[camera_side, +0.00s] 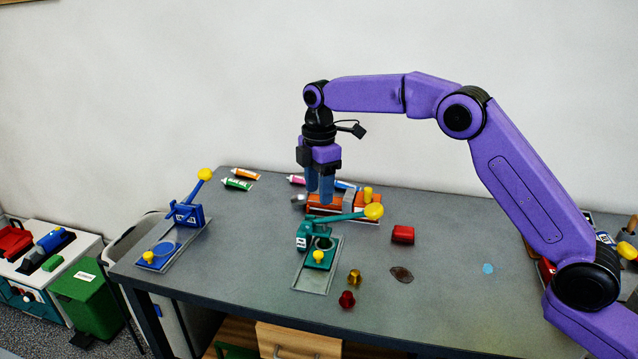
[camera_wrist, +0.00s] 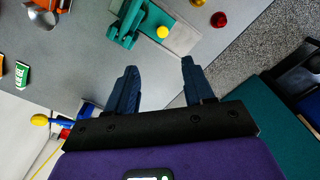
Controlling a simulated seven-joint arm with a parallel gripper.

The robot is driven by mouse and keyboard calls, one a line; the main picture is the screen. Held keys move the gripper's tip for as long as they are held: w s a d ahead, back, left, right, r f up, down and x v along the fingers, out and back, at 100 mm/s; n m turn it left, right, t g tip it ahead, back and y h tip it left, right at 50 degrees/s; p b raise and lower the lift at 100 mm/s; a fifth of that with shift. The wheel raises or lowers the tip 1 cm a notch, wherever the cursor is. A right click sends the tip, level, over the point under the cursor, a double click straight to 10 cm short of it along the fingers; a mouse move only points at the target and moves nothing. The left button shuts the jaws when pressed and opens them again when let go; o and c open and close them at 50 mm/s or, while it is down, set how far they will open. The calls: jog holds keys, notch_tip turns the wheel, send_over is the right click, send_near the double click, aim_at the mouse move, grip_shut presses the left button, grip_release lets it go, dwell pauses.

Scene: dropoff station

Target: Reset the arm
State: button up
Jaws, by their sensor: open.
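My purple arm reaches in from the right in the side view. My gripper (camera_side: 320,188) points down above the back middle of the table, over the orange fixture (camera_side: 330,208) and behind the green press (camera_side: 318,243). In the wrist view my gripper (camera_wrist: 157,85) has its two dark blue fingers spread apart with nothing between them. The green press also shows in the wrist view (camera_wrist: 127,27), beyond the fingertips.
A blue press (camera_side: 186,216) stands at the table's left. Several tubes, such as a green one (camera_side: 237,184), lie at the back. A red block (camera_side: 403,234), a brass piece (camera_side: 355,278) and a red piece (camera_side: 347,299) sit near the middle. The table's right middle is mostly clear.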

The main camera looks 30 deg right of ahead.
jog(key=shift+r, duration=0.35)
jog(key=s+r+m, duration=0.3)
jog(key=s, duration=1.7)
jog(key=s+d+f, duration=0.1)
jog(key=s+d, duration=0.3)
jog(key=s, duration=0.4)
jog(key=s+d+f+m, duration=0.1)
jog(key=s+d+f, duration=0.1)
jog(key=s+d, duration=0.2)
jog(key=s+d+f+m, duration=0.1)
jog(key=s+d+f, duration=0.1)
jog(key=s, duration=0.9)
jog(key=shift+s+d, duration=0.3)
jog(key=shift+d, duration=0.6)
